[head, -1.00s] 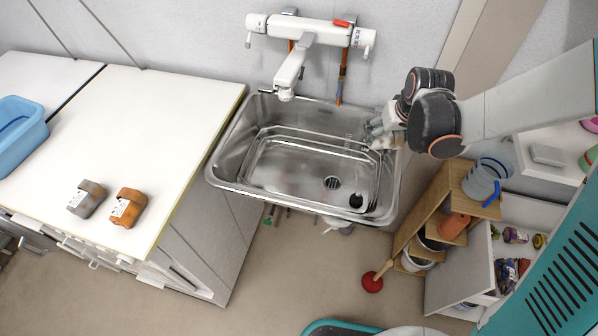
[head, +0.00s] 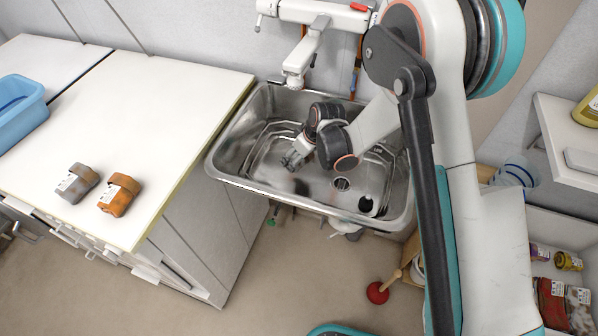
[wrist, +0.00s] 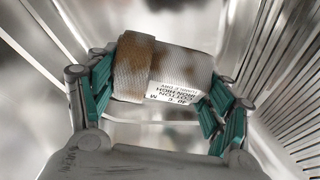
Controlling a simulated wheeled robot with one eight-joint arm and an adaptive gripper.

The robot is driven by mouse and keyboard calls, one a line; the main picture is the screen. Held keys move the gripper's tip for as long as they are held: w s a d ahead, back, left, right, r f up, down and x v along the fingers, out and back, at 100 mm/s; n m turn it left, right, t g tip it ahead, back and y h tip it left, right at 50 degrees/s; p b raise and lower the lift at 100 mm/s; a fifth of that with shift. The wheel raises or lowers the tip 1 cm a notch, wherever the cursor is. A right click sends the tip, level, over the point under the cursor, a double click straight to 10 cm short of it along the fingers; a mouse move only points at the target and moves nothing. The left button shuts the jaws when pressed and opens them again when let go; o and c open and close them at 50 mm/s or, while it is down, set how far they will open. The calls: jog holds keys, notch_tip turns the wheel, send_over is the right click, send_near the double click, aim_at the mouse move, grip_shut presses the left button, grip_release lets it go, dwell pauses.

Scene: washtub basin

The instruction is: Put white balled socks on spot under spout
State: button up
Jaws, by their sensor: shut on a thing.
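My gripper (head: 292,160) is low inside the steel sink basin (head: 232,160), on its left half, below and slightly in front of the white spout (head: 295,80). In the wrist view my gripper (wrist: 162,88) is shut on the white balled socks (wrist: 178,68). They are whitish with brown stains and carry a printed label, and the green fingers press on both ends. Steel walls surround them in that view. In the head view the socks cannot be made out at the gripper, and I cannot tell whether they touch the basin floor. The marked spot is not distinguishable.
Grey balled socks (head: 76,183) and orange balled socks (head: 119,195) lie on the white counter (head: 150,110) left of the sink. A blue tub (head: 22,115) stands at the far left. The basin's drain (head: 341,184) is right of my gripper. A shelf (head: 570,135) is at the right.

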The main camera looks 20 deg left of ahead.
aim_at(305, 161)
jog(key=shift+f+b, duration=1.25)
jog(key=shift+f, duration=2.3)
jog(key=shift+f, duration=0.2)
jog(key=o, duration=1.1)
jog(key=shift+o, duration=0.2)
jog(key=p+v, duration=0.4)
jog(key=v, duration=0.8)
jog(key=shift+r, duration=0.2)
